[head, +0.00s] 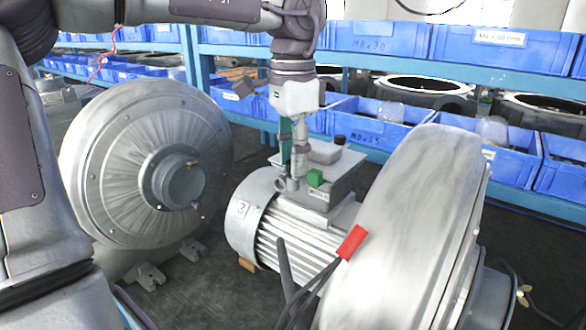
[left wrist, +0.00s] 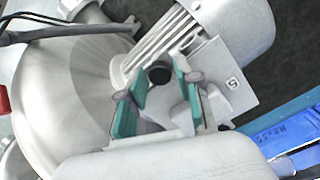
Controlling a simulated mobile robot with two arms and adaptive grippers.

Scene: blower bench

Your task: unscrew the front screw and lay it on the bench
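The grey motor (head: 300,235) with cooling fins stands in the middle of the head view, with a terminal box (head: 335,170) on top. My left gripper (head: 292,176) points down at the near-left side of this box. In the left wrist view, its teal-padded fingers (left wrist: 160,88) stand apart with nothing clamped between them. A round black part (left wrist: 158,74) shows between and beyond the fingertips; it does not touch either finger visibly. I cannot make out the front screw for certain. My right gripper is not in view.
Two large round blower housings flank the motor, one at left (head: 110,150) and one at right (head: 415,230). Dark cables with a red end (head: 352,242) cross in front. Blue bins (head: 375,125) fill the shelves behind. Dark bare surface shows between the machines.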

